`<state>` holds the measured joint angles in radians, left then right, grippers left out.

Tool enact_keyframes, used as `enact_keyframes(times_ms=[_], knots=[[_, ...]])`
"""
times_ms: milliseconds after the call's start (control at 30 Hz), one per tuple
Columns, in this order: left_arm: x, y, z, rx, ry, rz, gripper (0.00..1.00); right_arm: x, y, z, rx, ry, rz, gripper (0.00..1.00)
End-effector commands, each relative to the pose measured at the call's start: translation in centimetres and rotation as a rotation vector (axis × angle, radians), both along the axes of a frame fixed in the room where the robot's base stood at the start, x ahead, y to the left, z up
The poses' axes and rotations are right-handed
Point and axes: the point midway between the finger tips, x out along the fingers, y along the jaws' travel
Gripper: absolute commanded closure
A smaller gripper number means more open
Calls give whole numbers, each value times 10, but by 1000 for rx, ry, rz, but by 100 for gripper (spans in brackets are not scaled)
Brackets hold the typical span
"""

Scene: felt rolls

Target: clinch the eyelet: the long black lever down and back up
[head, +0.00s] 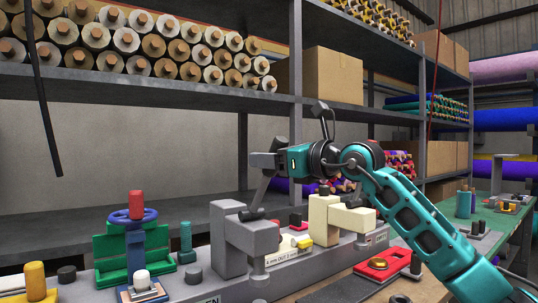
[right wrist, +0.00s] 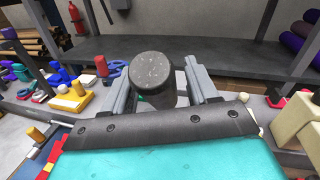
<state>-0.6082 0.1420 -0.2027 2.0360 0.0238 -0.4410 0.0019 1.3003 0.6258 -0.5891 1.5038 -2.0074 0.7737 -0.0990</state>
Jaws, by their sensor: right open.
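The long black lever (head: 264,187) rises steeply from the grey press (head: 248,236) on the bench, leaning to the right toward its top. In the right wrist view its round dark grip end (right wrist: 152,80) stands between the two grey fingers. My right gripper (head: 266,160) reaches in from the right at the lever's upper part. It is open, with a finger on either side of the lever; I cannot tell whether either touches it. The eyelet cannot be made out. My left gripper is not in view.
A cream press (head: 337,220) stands just right of the grey one. A blue handwheel (head: 134,215) with a red knob is to the left. A red-and-black device (head: 382,264) lies in front at the right. Shelves with felt rolls (head: 125,40) stand behind.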

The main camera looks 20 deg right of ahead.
Motion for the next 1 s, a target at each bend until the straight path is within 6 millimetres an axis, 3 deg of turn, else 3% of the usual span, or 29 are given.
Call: enact_keyframes(times_ms=[400, 1000], knots=[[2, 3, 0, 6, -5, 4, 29, 6, 4, 0, 0, 0, 0, 43], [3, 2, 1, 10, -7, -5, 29, 5, 4, 0, 1, 1, 1, 100]])
